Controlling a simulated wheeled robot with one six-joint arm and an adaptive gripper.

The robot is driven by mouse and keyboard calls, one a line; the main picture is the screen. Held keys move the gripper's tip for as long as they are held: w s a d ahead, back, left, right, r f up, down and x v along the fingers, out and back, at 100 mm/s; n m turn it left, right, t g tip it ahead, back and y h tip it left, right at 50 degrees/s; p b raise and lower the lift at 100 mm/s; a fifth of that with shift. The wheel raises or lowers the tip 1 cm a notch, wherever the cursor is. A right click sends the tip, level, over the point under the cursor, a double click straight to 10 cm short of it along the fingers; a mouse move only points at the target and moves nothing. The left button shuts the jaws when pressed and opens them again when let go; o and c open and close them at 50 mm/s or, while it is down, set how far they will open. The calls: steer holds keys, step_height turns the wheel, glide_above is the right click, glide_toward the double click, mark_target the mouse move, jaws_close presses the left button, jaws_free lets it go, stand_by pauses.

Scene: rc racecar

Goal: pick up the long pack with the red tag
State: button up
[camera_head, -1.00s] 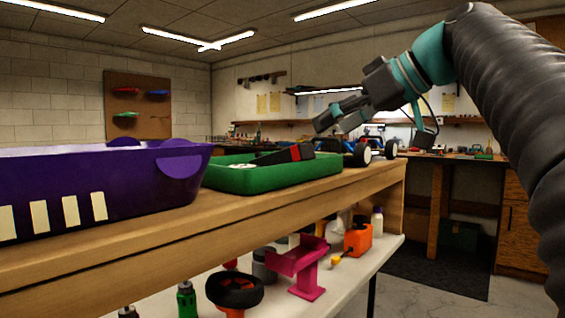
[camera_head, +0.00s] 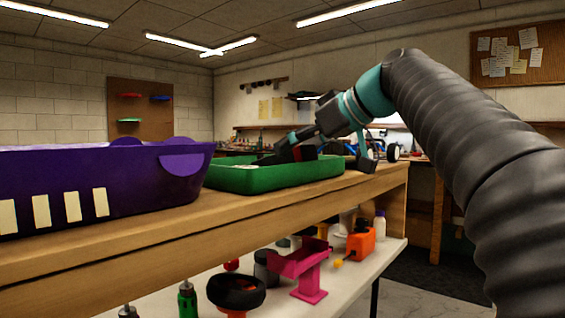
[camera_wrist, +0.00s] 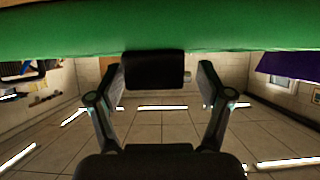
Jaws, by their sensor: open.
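The long black pack with the red tag (camera_head: 304,153) lies in the green tray (camera_head: 270,178), with one end raised above the rim. My gripper (camera_head: 284,149) has its fingers at the pack, just above the tray, and partly hides it. In the wrist view, the dark end of the pack (camera_wrist: 155,70) sits between the two open fingers of my gripper (camera_wrist: 161,82). A gap shows on each side of it. The red tag does not show in the wrist view. The green tray (camera_wrist: 60,32) spans the top of that view.
A purple bin (camera_head: 90,180) stands left of the tray on the wooden bench (camera_head: 230,217). A wheeled car (camera_head: 391,153) stands behind at the right. A lower shelf holds a pink stand (camera_head: 307,270), an orange container (camera_head: 361,243) and bottles.

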mark_target(286, 155)
steer(key=x, duration=0.4)
steer(key=shift+w+d, duration=0.1)
jaws_close()
steer(key=shift+r, duration=0.1)
